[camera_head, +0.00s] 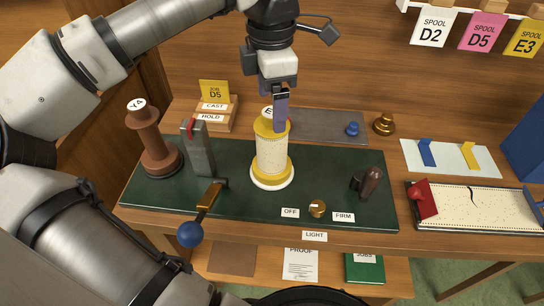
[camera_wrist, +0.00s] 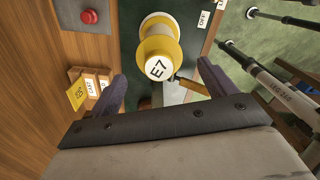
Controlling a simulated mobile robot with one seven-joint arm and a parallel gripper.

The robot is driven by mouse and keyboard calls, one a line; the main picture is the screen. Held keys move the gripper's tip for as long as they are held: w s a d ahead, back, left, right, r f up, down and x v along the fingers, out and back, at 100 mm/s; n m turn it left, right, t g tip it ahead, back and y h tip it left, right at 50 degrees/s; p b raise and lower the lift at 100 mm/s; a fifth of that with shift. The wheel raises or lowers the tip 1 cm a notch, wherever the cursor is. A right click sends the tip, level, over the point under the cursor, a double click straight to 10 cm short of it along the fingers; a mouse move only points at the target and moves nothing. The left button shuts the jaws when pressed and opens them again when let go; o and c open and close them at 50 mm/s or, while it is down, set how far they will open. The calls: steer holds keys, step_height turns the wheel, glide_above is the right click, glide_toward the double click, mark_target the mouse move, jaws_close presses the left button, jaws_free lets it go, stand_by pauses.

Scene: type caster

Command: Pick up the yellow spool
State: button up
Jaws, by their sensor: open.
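The yellow spool (camera_head: 271,158) stands upright on the dark green board, with yellow flanges and a pale wound middle. Its round white top label reads E7 in the wrist view (camera_wrist: 157,43). My gripper (camera_head: 280,127) points down at the spool's top. In the head view a finger covers part of the label and the upper flange's right side. In the wrist view the two purple-grey fingers are spread wide and empty, and the spool's top shows between and beyond their tips. I cannot tell whether a finger touches it.
On the green board (camera_head: 240,210) are a brown spool labelled Y4 (camera_head: 150,140), a grey upright (camera_head: 200,150), a blue-knobbed lever (camera_head: 190,234), a brass knob (camera_head: 317,208) and a dark brown handle (camera_head: 370,182). A wooden card holder (camera_head: 228,120) stands behind, left.

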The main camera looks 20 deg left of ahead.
mark_target(272, 145)
step_height(272, 145, down, 6)
steer(key=b, duration=0.3)
steer(key=shift+w+r, duration=0.1)
steer(key=shift+r, duration=0.25)
steer(key=c, duration=1.5)
steer(key=shift+r, duration=0.1)
